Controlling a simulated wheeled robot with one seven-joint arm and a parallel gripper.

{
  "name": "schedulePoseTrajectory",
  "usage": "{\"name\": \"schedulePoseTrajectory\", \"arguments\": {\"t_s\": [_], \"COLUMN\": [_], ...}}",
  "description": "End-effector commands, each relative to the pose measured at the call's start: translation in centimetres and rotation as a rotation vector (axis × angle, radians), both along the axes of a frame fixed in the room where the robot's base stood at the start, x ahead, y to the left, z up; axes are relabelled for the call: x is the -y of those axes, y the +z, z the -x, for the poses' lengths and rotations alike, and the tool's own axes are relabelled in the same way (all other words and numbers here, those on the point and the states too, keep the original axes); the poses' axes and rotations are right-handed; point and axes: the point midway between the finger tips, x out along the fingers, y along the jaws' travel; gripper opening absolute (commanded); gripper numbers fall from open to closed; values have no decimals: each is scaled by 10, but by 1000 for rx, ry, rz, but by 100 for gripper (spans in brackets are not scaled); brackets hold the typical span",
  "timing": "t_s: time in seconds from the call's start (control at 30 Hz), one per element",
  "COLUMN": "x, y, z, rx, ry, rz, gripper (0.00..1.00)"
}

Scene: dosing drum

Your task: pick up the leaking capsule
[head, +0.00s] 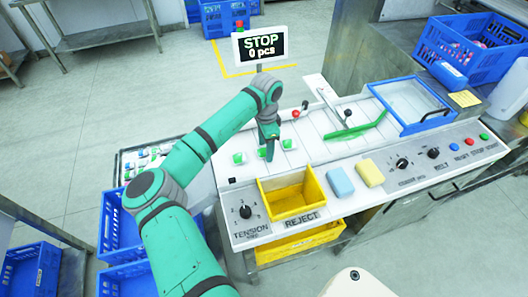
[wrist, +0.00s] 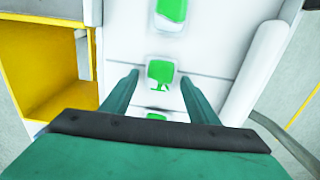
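Three white-and-green capsules show on the white panel, at left (head: 238,158), middle (head: 262,153) and right (head: 287,144) in the head view. In the wrist view, the middle capsule (wrist: 160,70) has ragged green marks at its lower edge, which look like a leak. My gripper (head: 269,156) points down at the middle capsule. In the wrist view my gripper (wrist: 160,78) is open, with one finger on each side of this capsule and gaps between. Another capsule (wrist: 158,115) is partly hidden by the gripper body, and one (wrist: 172,10) lies beyond.
A yellow reject bin (head: 262,204) sits at the panel's front. A blue and a yellow block (head: 370,173) lie right of it. A green bar (head: 355,131), levers and a blue-framed lid (head: 378,88) stand farther right. A STOP display (head: 262,63) stands behind.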

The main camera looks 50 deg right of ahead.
Motion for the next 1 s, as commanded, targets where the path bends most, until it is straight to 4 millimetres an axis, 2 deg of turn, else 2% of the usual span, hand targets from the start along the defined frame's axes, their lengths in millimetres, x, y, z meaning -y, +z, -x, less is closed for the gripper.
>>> {"name": "schedulePoseTrajectory", "arguments": {"t_s": [0.03,0.17,0.67,0.87,1.0], "x": [0,0,1,1,-7], "y": [0,0,6,35,64], "z": [0,0,0,1,27], "rx": [0,0,0,0,1], "ry": [0,0,-1,-2,-5], "rz": [0,0,1,4,4], "gripper": [43,12,11,11,11]}}
